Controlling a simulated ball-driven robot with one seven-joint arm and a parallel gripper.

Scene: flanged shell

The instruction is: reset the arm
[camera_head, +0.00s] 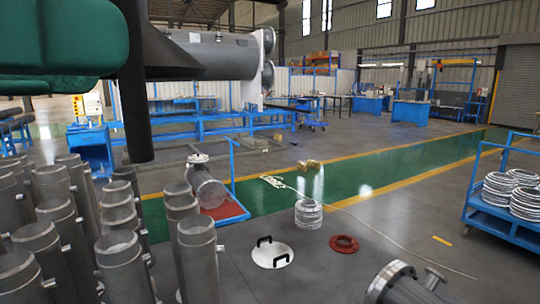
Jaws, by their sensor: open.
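My gripper does not show in the head view, and its fingertips cannot be made out anywhere. Large dark green and black parts fill the upper left of the picture, very close to the camera. They hide some of the hall behind them. I cannot see what, if anything, is near my gripper.
Several grey metal pipes (199,262) stand upright at lower left. A white disc with black handles (272,252), a red flange (344,244) and stacked rings (308,214) lie on the floor. A blue cart (504,228) stands right. The green walkway (400,165) is largely clear.

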